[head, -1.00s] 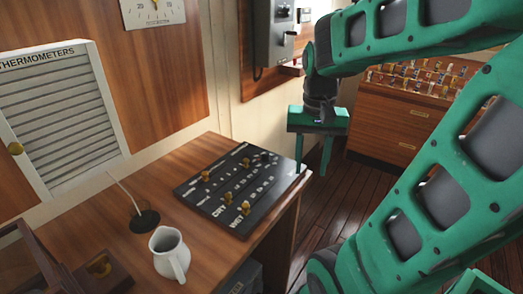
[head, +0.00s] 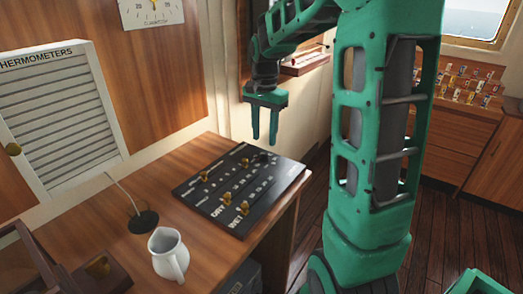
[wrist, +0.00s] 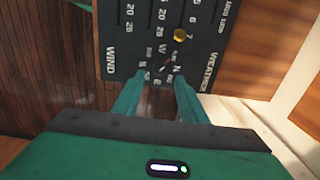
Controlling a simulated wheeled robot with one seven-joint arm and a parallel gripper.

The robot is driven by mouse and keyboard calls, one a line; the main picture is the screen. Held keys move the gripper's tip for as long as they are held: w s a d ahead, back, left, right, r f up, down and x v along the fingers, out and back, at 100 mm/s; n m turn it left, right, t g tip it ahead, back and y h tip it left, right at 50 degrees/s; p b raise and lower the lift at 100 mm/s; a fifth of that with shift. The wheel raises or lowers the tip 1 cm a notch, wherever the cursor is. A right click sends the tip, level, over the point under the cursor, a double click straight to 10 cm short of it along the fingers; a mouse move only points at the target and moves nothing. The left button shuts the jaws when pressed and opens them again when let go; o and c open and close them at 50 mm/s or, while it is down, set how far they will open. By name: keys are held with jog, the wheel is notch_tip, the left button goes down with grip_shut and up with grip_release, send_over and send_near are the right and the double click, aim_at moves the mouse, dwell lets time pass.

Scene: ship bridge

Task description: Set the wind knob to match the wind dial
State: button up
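A black control panel (head: 205,212) lies on the wooden desk, with brass knobs and a dark wind knob (head: 262,157) at its far right corner. In the wrist view the panel (wrist: 115,75) reads WIND at left and WEATHER at right. My gripper (head: 264,141) is open and empty above that corner, fingers pointing down. In the wrist view its fingers (wrist: 158,80) are spread on either side below the knob. No dial in view is recognizable as the wind dial.
A brass knob (wrist: 180,35) sits near the wind knob.

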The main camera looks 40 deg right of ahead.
aim_at(264, 153)
notch_tip(264, 153, down, 6)
jog(key=shift+r, duration=0.1)
dwell(0.4)
